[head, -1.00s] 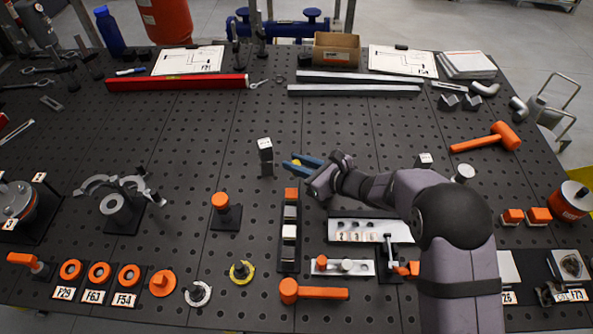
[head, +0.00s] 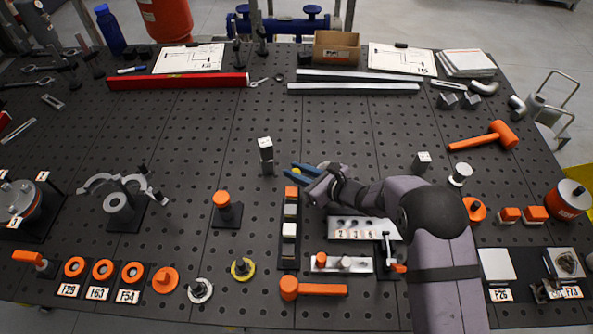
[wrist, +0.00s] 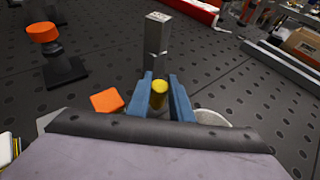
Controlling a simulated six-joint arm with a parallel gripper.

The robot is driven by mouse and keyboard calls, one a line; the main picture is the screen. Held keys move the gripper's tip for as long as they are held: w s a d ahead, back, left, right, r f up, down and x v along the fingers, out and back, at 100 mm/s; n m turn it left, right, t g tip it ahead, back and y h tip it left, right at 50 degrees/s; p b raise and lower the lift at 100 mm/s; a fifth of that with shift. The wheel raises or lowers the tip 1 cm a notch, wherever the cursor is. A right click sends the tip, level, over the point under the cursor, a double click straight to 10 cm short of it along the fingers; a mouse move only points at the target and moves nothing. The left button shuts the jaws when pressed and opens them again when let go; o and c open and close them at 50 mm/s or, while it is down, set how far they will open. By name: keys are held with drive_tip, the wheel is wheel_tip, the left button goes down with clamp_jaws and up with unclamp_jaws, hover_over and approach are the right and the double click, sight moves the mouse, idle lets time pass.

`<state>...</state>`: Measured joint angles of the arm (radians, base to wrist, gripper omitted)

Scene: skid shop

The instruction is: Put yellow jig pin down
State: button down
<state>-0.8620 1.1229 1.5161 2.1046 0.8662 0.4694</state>
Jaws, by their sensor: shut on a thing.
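My gripper (head: 292,172) has blue fingers that reach out over the middle of the table. It is shut on the yellow jig pin (wrist: 159,94). In the wrist view the pin's round yellow top shows between the two fingers (wrist: 161,80), and its lower part is hidden. In the head view only a small bit of yellow shows between the fingers. I cannot tell whether the pin touches the table.
A grey upright block (head: 266,155) stands just beyond the fingertips. A black rail with blocks (head: 289,262) lies in front of the gripper. An orange-topped post (head: 222,205) stands to the left. Bare perforated tabletop (head: 200,140) lies left of the grey block.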

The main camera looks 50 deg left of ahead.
drive_tip(key=shift+s+d+f+b, duration=0.1)
drive_tip(key=shift+f+b, duration=0.35)
drive_tip(key=shift+s+d+f+b, duration=0.1)
drive_tip(key=shift+d+f+b, duration=0.05)
drive_tip(key=shift+f+b, duration=0.2)
drive_tip(key=c, duration=1.9)
unclamp_jaws()
drive_tip(key=shift+f, duration=0.1)
drive_tip(key=shift+o, duration=0.2)
drive_tip(key=shift+r+p, duration=0.65)
drive_tip(key=shift+p, duration=0.25)
drive_tip(key=shift+w+d, duration=0.1)
drive_tip(key=shift+w, duration=0.1)
drive_tip(key=s+b+v, duration=0.1)
drive_tip(key=b+v, duration=0.3)
drive_tip(key=v, duration=0.7)
drive_tip(key=shift+w+r, duration=0.5)
